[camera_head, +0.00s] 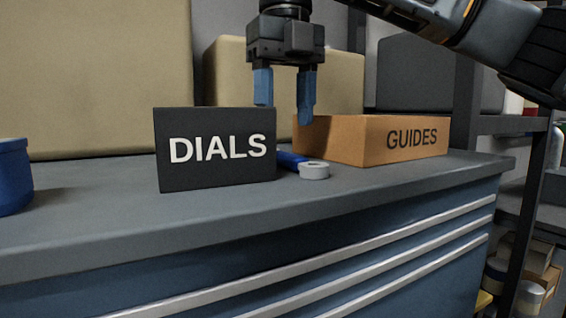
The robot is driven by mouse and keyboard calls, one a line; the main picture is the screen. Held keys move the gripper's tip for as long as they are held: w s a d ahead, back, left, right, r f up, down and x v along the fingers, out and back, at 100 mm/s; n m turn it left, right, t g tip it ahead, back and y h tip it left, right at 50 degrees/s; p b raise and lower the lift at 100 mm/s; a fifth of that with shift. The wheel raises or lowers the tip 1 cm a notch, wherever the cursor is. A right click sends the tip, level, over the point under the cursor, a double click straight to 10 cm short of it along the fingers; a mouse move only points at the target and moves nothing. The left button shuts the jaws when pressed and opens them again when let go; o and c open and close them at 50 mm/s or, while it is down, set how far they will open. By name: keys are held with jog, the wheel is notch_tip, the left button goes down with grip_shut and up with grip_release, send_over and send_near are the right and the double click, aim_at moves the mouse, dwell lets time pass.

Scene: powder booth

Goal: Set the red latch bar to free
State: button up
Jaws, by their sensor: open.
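I see no red latch bar in this view. A blue bar-like piece (290,158) with a round pale grey end (314,171) lies on the grey counter. Its left part is hidden behind the black DIALS box. My gripper (284,112) hangs pointing down above and behind that piece, between the DIALS box and the GUIDES box. Its two blue fingers are apart with nothing seen between them. The left fingertip is close to the DIALS box's top edge in the picture; I cannot tell the depth between them.
The black DIALS box (216,178) and the orange GUIDES box (400,140) stand on the counter (110,215). A blue rounded container (14,178) is at the left edge. Tan boxes (95,75) stand behind. The front strip of counter is clear. A dark shelf post (465,100) rises at right.

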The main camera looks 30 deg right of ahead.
aim_at(284, 153)
notch_tip(284, 153, down, 5)
jog(key=shift+w+f, duration=0.1)
jog(key=shift+w, duration=0.05)
grip_shut()
dwell(0.6)
